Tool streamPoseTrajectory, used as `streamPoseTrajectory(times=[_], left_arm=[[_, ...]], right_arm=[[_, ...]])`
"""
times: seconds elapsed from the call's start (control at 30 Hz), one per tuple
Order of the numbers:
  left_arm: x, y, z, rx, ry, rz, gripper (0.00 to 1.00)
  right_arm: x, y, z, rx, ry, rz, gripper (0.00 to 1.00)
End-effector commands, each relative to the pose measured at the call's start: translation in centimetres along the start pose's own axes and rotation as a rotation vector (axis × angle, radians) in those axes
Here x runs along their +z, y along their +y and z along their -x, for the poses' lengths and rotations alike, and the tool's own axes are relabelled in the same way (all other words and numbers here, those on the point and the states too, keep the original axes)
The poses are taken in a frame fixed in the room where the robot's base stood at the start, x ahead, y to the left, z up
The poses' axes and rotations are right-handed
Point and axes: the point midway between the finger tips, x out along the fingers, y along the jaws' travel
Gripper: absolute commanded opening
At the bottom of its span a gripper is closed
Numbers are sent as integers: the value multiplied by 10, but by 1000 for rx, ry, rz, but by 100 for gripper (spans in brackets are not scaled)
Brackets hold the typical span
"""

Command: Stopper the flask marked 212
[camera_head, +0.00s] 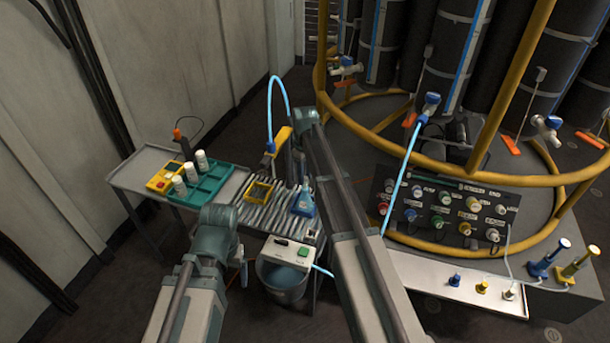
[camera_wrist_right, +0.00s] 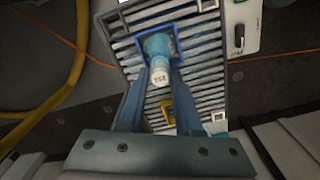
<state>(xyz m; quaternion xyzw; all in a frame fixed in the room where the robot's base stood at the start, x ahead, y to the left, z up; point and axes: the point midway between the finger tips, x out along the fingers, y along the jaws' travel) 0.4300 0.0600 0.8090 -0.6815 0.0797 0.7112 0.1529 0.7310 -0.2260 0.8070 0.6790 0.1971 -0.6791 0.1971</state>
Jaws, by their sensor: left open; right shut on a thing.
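A pale blue flask (camera_head: 303,204) stands in a blue square frame (camera_head: 292,211) on a slatted table. The flask also shows in the right wrist view (camera_wrist_right: 157,45). My right gripper (camera_wrist_right: 161,88) is over it, shut on a white piece (camera_wrist_right: 160,72) with dark marks that look like 212. The piece lines up with the flask's top; I cannot tell whether it is seated or is part of the flask. In the head view my right arm hides much of the grip.
A yellow square frame (camera_head: 258,192) on the slats looks empty. A green rack (camera_head: 214,181) holds several white cylinders. A white box (camera_head: 289,253) with switches is at the slats' near edge, above a bucket (camera_head: 283,282). Yellow rails (camera_head: 450,160) and a valve panel stand to the right.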

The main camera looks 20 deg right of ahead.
Motion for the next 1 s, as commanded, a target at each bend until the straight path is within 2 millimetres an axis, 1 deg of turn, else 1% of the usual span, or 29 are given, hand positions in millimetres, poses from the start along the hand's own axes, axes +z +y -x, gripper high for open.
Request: streamPoseTrajectory(times=[0.03, 0.27, 1.0], left_arm=[[0, 0, -4, 0, 0, 0, 84], [-1, 1, -12, 0, 0, 0, 84], [-1, 2, -16, 0, 0, 0, 84]], right_arm=[[0, 0, -4, 0, 0, 0, 2], [0, 0, -12, 0, 0, 0, 2], [0, 0, -16, 0, 0, 0, 2]])
